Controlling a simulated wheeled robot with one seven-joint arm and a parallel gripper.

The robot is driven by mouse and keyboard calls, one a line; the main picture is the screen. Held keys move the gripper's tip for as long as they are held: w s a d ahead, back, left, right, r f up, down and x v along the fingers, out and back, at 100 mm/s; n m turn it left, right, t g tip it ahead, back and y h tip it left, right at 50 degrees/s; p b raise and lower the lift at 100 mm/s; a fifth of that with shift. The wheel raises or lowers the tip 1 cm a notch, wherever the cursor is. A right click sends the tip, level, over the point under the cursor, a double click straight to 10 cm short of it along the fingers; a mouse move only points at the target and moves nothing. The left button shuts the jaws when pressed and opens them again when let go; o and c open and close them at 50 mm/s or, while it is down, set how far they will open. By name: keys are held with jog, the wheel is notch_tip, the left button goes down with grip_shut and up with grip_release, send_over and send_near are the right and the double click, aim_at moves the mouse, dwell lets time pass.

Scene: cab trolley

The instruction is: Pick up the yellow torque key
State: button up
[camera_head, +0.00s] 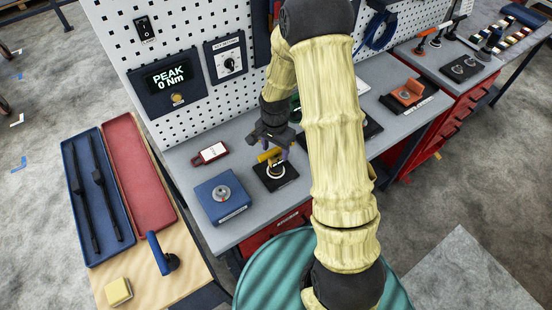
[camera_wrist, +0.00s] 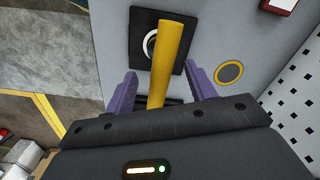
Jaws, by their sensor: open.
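The yellow torque key (camera_head: 268,155) stands on a black square base with a pale ring (camera_head: 275,172) on the grey bench top. In the wrist view, the yellow key (camera_wrist: 168,55) shows as a long yellow bar reaching over the black base (camera_wrist: 139,47). My gripper (camera_head: 272,148) is just above the key. In the wrist view my gripper (camera_wrist: 162,95) has its two purple fingers apart, one on each side of the bar, with gaps visible on both sides. The key's lower part is hidden behind the bar and gripper.
A blue box with a round dial (camera_head: 221,193) stands left of the key, with a red tag (camera_head: 209,154) behind it. The pegboard (camera_head: 180,55) rises behind the bench. A blue tray (camera_head: 78,180) and red tray (camera_head: 138,170) lie on the wooden table at left.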

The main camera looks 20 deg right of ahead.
aim_at(276, 158)
jog(key=shift+f, duration=0.1)
jog(key=shift+w+d+f+p, duration=0.1)
jog(key=shift+f+p, duration=0.55)
jog(key=shift+f, duration=0.65)
jog(key=shift+d+f+p, duration=0.1)
jog(key=shift+f+p, duration=0.5)
jog(key=shift+f, duration=0.65)
grip_shut()
